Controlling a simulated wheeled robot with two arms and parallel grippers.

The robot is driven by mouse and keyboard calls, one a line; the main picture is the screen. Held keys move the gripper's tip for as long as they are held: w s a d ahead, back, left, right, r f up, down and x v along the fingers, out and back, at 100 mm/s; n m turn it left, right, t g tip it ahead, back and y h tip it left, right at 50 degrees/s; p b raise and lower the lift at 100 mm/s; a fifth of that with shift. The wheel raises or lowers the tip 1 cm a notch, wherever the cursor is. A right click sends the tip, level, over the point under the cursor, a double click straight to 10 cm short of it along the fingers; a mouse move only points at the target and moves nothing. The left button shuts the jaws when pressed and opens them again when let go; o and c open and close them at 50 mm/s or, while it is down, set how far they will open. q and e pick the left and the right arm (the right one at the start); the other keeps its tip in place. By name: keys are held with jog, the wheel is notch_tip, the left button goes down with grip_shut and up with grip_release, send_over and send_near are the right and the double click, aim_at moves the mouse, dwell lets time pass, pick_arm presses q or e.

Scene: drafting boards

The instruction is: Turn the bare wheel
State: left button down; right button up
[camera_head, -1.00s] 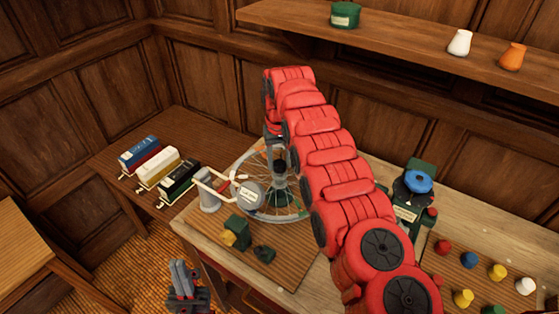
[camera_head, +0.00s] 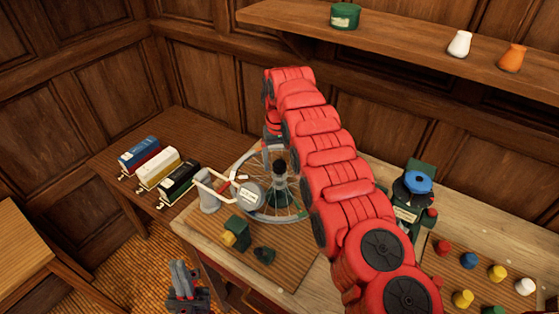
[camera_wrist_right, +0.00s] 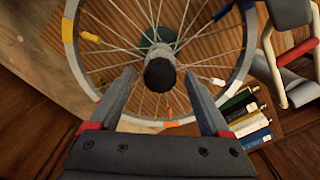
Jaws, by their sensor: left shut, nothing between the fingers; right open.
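The bare wheel (camera_head: 268,218) is a spoked rim with no tyre, with coloured patches on its rim and coloured clips on spokes. It lies flat about a dark upright hub post on the bench. In the right wrist view the wheel (camera_wrist_right: 245,45) fills the upper middle, with its black hub cap (camera_wrist_right: 160,74) at the centre. My right gripper (camera_wrist_right: 158,82) is open, its fingers one on each side of the hub cap in the picture; contact cannot be told. My red right arm hides part of the wheel in the head view. My left gripper (camera_head: 180,266) is shut and empty, low at the left.
A grey clamp-like stand (camera_head: 208,200) with a round labelled disc (camera_head: 249,194) stands at the wheel's left. A green block (camera_head: 237,232) sits in front. Three small boxes (camera_head: 158,168) lie on the left table. A blue-topped device (camera_head: 418,182) and coloured pegs (camera_head: 469,260) are at right.

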notch_tip(320, 180, up, 17)
jog(key=p, duration=1.4)
jog(key=shift+r, duration=0.1)
jog(key=shift+s, duration=0.15)
